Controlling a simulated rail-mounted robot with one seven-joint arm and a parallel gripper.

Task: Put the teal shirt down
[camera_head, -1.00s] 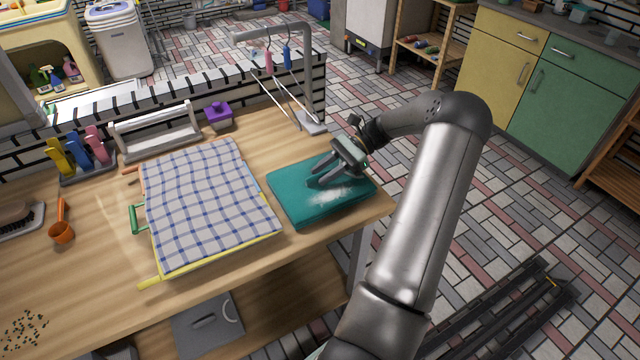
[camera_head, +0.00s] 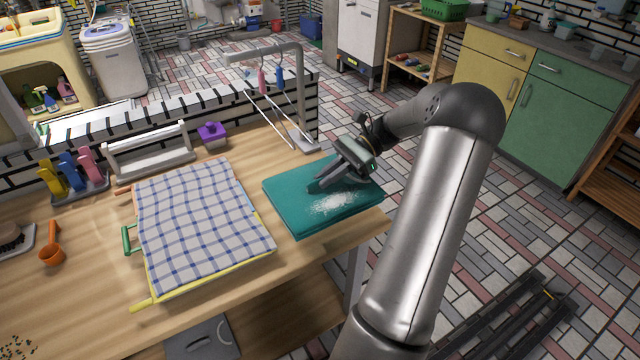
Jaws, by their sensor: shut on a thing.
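The teal shirt (camera_head: 296,212) is a flat, folded rectangle at the right end of the wooden table (camera_head: 150,328), with a pale speckled patch on its top. My gripper (camera_head: 318,186) reaches over it from the right and is shut on the shirt, fingers pointing left over its upper middle. The exact grip point is hard to make out. The shirt looks level; I cannot tell whether its underside touches the table or is slightly above it.
A blue-checked cloth (camera_head: 198,215) covers a yellow-edged board left of the shirt. A metal stand (camera_head: 301,95) with hanging tags rises behind it. A purple-lidded box (camera_head: 212,134), white rack (camera_head: 150,155) and clothes-peg-like coloured items (camera_head: 70,175) line the back. The table's right edge is close.

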